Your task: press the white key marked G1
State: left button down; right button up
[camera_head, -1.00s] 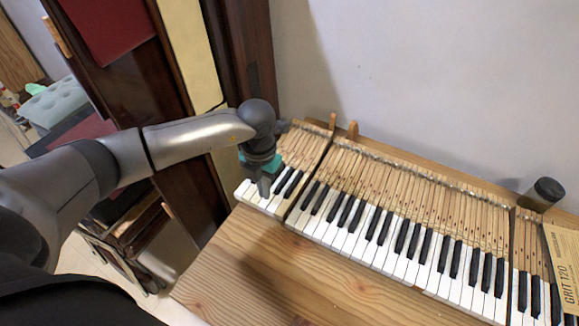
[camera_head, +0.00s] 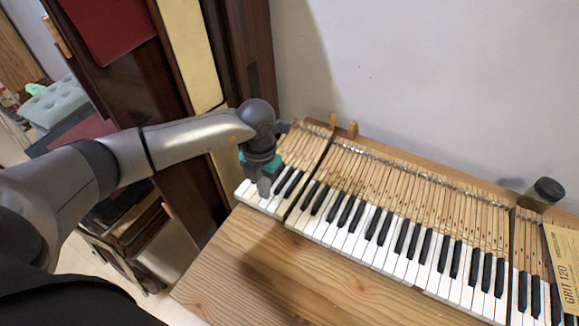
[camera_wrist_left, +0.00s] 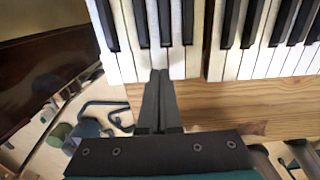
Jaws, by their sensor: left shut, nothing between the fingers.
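The piano keyboard has a short left section whose white keys (camera_head: 247,190) sit beside a longer section (camera_head: 345,233). No letter marking can be read on any key, so I cannot tell which one is G1. My left gripper (camera_head: 264,187) points down over the front of the short section. In the left wrist view its shut, empty fingertips (camera_wrist_left: 159,74) overlap the front part of a white key (camera_wrist_left: 157,60) between two black keys. Whether they touch the key, or press it down, cannot be told. My right gripper is not in view.
A bare wooden board (camera_head: 270,265) lies in front of the keys. A dark wooden divider (camera_head: 309,180) separates the two sections. A dark jar (camera_head: 546,190) and a GRIT 120 sheet (camera_head: 563,270) are at the far right. A white wall (camera_head: 430,80) stands behind.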

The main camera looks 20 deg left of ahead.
pick_arm(q)
jog(key=shift+f, duration=0.2)
jog(key=shift+f+b, duration=1.1)
jog(key=shift+f, duration=0.1)
jog(key=shift+r, duration=0.1)
jog(key=shift+r, duration=0.15)
notch_tip(320, 180, up, 9)
jog(key=p, duration=0.7)
jog(key=shift+p, duration=0.4)
jog(key=shift+s, duration=0.1)
